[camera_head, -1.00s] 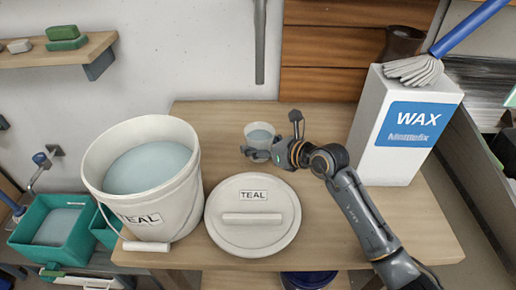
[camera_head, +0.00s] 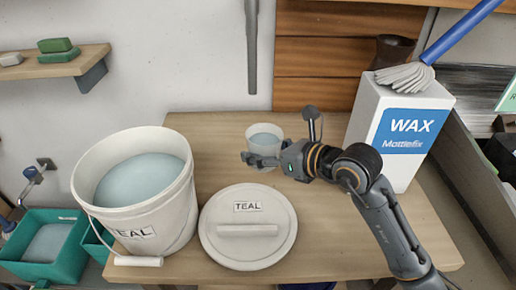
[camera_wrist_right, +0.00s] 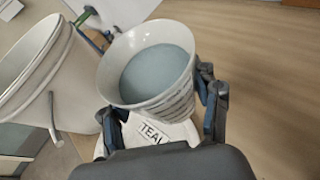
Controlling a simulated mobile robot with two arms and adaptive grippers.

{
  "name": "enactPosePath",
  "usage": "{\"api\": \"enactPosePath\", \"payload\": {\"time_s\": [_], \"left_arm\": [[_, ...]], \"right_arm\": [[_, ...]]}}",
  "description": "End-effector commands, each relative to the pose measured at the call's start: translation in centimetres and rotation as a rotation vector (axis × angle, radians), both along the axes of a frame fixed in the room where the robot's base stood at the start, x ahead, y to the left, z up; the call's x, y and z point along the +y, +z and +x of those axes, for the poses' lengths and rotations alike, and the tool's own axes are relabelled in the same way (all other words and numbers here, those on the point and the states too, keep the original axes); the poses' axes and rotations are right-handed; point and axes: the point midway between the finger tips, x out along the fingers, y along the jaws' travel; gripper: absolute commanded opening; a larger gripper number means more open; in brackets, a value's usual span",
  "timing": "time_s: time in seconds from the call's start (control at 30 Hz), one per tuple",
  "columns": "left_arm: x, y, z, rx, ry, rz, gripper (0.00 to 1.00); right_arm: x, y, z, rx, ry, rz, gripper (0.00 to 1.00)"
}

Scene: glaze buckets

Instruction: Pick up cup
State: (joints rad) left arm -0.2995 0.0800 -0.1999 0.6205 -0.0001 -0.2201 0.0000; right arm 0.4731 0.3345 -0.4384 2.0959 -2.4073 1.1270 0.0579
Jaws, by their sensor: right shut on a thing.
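The cup (camera_head: 264,134) is small and white, with pale blue glaze inside. It is at the back middle of the wooden table in the head view and looks upright there. My right gripper (camera_head: 262,160) is shut on the cup from the front. In the right wrist view the cup (camera_wrist_right: 150,70) sits between the two fingers of my right gripper (camera_wrist_right: 165,108), one on each side of its lower wall. The far sides of the fingers and the cup's base are hidden. My left gripper is not in view.
A large white TEAL bucket (camera_head: 170,215) of pale blue glaze stands at left. Its round lid (camera_head: 275,215) lies in front of the cup. The table (camera_head: 205,135) is bare around the cup.

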Motion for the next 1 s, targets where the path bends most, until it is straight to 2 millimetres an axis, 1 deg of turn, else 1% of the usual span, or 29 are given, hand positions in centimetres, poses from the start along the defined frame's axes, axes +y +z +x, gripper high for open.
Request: {"api": "enactPosePath", "payload": {"time_s": [0.2,0.5,0.73,1.0], "left_arm": [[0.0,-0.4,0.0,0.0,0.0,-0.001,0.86],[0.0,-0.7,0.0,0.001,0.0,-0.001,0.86],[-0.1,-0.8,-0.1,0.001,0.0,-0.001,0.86],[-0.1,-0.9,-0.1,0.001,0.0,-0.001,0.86]], "right_arm": [[-0.7,0.9,-2.1,-0.001,0.0,0.0,0.21],[-1.3,2.0,-4.2,-0.001,0.0,0.001,0.21],[-1.6,2.4,-5.2,-0.001,0.0,0.0,0.21],[-1.7,2.6,-5.6,-0.001,-0.001,0.0,0.21]]}}
